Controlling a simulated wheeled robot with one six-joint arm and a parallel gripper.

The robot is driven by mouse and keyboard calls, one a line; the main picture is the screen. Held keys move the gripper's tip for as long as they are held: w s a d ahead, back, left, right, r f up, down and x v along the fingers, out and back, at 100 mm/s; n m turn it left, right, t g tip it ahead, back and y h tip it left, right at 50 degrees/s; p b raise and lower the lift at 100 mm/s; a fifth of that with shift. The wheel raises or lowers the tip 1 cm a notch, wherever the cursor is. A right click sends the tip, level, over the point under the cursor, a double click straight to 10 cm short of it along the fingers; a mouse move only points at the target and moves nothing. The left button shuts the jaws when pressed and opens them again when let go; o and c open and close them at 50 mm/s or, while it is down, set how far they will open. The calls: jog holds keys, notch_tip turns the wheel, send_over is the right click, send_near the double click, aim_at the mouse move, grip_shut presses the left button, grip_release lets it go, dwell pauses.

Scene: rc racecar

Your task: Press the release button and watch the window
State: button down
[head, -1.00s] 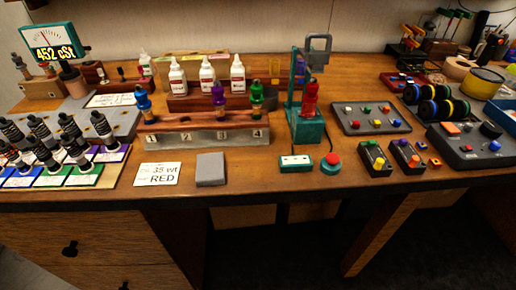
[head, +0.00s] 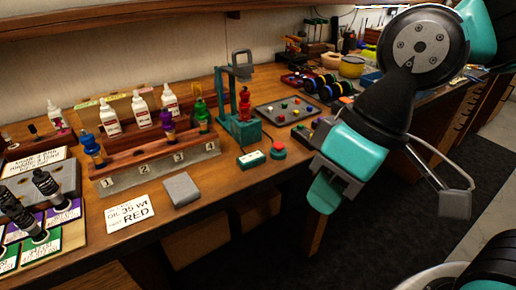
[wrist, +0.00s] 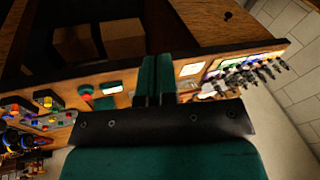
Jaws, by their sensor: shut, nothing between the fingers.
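A red round button (head: 278,150) on a teal base stands near the front edge of the bench, in the head view. It also shows in the wrist view (wrist: 85,88), left of my fingers. Beside it lies a small teal box with a pale window (head: 251,159), also in the wrist view (wrist: 110,88); its reading is too small to tell. Behind them a teal stand (head: 246,128) holds a red damper (head: 244,103). My gripper (head: 322,197) is shut and empty, to the right of the button and in front of the bench, touching nothing. Its fingers (wrist: 157,75) are together in the wrist view.
A wooden rack (head: 160,165) with purple, green and blue dampers stands to the left. A grey block (head: 181,190) and a card reading RED (head: 133,212) lie at the front.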

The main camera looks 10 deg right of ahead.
jog(key=w+a+r+n+t+y+p, duration=0.1)
jog(key=w+r+n+p, duration=0.15)
jog(key=w+p, duration=0.5)
jog(key=n+t+p, duration=0.6)
jog(key=t+p, duration=0.1)
jog(key=p, duration=0.5)
send_over(278, 146)
jog(key=shift+m+h, duration=0.25)
jog(key=shift+h, duration=0.15)
notch_tip(278, 146, down, 6)
jog(key=shift+r, duration=0.15)
notch_tip(278, 146, down, 8)
jog(key=b, duration=0.4)
jog(key=shift+r+b, duration=0.1)
jog(key=shift+b, duration=0.25)
jog(key=shift+f+b, duration=0.5)
